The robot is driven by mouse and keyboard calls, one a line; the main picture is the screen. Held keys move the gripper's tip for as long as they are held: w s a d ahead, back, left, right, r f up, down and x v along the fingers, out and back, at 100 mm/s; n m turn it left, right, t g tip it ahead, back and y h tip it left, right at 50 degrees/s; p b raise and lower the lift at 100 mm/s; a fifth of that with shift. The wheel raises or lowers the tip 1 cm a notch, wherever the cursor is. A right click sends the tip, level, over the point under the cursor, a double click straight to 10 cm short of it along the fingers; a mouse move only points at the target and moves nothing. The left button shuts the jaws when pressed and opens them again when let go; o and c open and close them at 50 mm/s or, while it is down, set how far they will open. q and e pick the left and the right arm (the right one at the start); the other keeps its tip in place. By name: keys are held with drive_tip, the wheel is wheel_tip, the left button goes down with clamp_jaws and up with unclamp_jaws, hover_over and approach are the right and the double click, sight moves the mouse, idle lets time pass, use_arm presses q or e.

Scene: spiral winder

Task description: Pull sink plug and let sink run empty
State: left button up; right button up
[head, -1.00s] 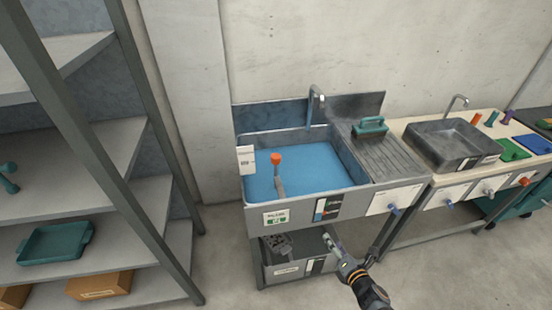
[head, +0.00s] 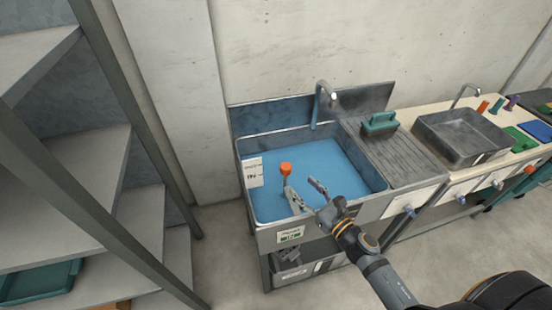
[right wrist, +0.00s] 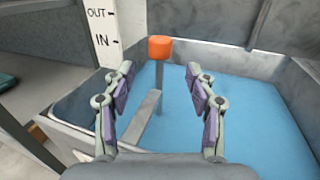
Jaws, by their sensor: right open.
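The sink (head: 381,190) is a grey metal basin holding blue water (head: 330,160). My right gripper (head: 307,192) is open and empty over the sink's front side, just right of the knob in the head view. In the wrist view the knob lies beyond the open fingertips (right wrist: 160,72), between them sideways. The drain is not visible. My left gripper is not in view.
A white plate (right wrist: 99,30) marked OUT and IN stands beside the knob. A faucet (head: 321,95) rises at the sink's back. A ribbed drainboard (head: 395,155) with a green-handled tool (head: 379,122) adjoins on the right. Shelving (head: 85,170) stands at left.

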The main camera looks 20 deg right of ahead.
sight(290, 172)
drive_tip(key=w+p, duration=0.1)
drive_tip(key=w+a+r+p, duration=0.1)
drive_tip(key=w+p, duration=0.1)
drive_tip(key=shift+r, duration=0.1)
drive_tip(key=x, duration=0.1)
drive_tip(key=p+x, duration=0.1)
drive_tip(key=x, duration=0.2)
drive_tip(key=shift+f, duration=0.3)
drive_tip(key=shift+p+x, duration=0.35)
drive_tip(key=shift+x, duration=0.9)
drive_tip(key=shift+w+f, duration=0.1)
drive_tip(key=shift+f, duration=0.15)
drive_tip(key=shift+c, duration=0.8)
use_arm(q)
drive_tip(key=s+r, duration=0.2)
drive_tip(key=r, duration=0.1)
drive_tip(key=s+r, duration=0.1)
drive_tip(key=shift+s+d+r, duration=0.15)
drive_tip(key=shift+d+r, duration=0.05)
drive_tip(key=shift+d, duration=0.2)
use_arm(e)
clamp_jaws()
